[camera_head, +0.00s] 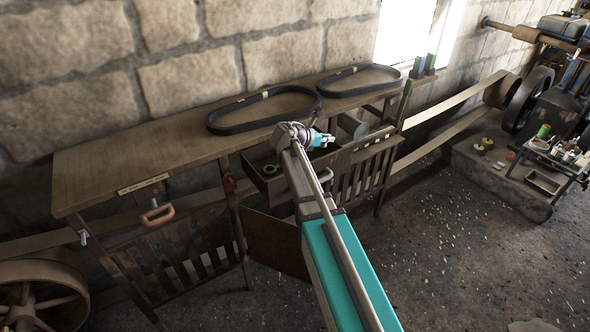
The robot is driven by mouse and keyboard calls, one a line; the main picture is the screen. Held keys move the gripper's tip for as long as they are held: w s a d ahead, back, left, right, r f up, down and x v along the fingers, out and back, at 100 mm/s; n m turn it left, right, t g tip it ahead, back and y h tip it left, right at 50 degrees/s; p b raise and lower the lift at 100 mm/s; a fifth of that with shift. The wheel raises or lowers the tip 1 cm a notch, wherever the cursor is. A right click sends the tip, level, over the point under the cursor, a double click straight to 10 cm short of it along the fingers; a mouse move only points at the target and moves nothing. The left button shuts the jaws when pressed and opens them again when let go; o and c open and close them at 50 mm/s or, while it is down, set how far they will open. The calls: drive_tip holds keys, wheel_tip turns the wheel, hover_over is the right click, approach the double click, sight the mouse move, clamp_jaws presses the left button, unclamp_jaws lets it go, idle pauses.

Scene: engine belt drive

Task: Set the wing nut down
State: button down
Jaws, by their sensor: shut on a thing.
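My gripper (326,139) is at the end of my teal and grey arm, over the front edge of the wooden workbench (150,160), near its middle. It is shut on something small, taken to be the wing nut. The nut itself cannot be made out at this size, and my wrist partly hides the jaws. I cannot tell whether the gripper touches the bench.
Two black belts, a left one (225,128) and a right one (345,92), lie along the bench's back. The bench's left half is bare. A small tool table (545,182) stands far right.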

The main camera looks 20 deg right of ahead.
drive_tip(key=shift+s+d, duration=0.1)
drive_tip(key=shift+d, duration=0.3)
drive_tip(key=w+a+f+b, duration=0.6)
drive_tip(key=a+f+b, duration=0.3)
drive_tip(key=a, duration=0.2)
drive_tip(key=shift+a, duration=0.35)
drive_tip(key=shift+w+f, duration=0.1)
drive_tip(key=shift+f, duration=0.05)
drive_tip(key=f+b, duration=0.3)
drive_tip(key=b, duration=0.1)
drive_tip(key=shift+w+a+f, duration=0.15)
drive_tip(key=shift+a+f, duration=0.2)
drive_tip(key=shift+f, duration=0.05)
